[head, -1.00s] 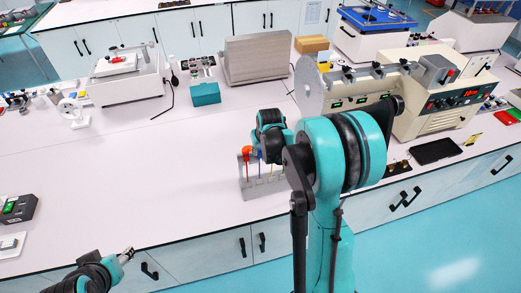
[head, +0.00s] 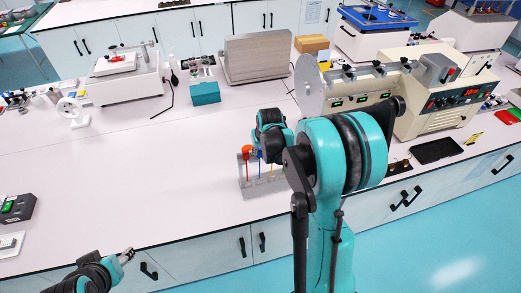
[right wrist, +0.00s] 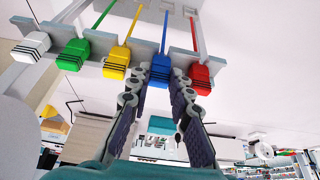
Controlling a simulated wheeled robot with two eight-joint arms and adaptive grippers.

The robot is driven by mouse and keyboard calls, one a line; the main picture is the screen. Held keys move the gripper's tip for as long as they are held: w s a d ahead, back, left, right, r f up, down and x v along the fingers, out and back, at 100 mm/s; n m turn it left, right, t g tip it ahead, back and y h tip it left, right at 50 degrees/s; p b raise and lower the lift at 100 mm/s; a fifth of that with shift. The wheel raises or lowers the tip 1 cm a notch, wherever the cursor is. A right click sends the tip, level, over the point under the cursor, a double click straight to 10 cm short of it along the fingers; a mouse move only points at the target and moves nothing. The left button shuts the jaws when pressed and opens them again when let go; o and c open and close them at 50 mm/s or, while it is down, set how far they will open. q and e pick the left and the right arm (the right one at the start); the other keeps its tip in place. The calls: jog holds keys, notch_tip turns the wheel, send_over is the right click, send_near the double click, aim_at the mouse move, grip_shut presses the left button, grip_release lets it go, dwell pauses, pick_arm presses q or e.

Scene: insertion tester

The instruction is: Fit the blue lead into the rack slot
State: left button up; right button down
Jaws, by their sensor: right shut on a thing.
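The blue lead (right wrist: 159,70) has a blue plug and a thin blue cable. In the right wrist view its plug is between the fingertips of my right gripper (right wrist: 160,84), which is shut on it. The grey rack (right wrist: 146,47) is right at the plug, in line with the other leads; whether the lead is seated in its slot I cannot tell. In the head view the rack (head: 247,182) stands near the bench's front edge, with the blue lead (head: 260,155) small and partly hidden by my right arm. My left gripper (head: 128,254) is at the lower left, away from the rack; its jaws are unclear.
White (right wrist: 31,47), green (right wrist: 73,54), yellow (right wrist: 116,62) and red (right wrist: 200,77) leads hang in the rack close beside the blue one. A teal box (head: 205,93) and a beige machine (head: 440,105) stand farther back. The bench left of the rack is clear.

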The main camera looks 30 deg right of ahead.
jog(key=c, duration=1.3)
grip_release()
jog(key=v, duration=1.2)
jog(key=s+a+f+n+t+y+b, duration=0.1)
jog(key=s+a+f+n+t+b, duration=0.1)
jog(key=s+a+f+b, duration=1.3)
jog(key=shift+s+f+n+t+b, duration=0.3)
jog(key=shift+s+f+t+b, duration=0.15)
jog(key=shift+s, duration=0.75)
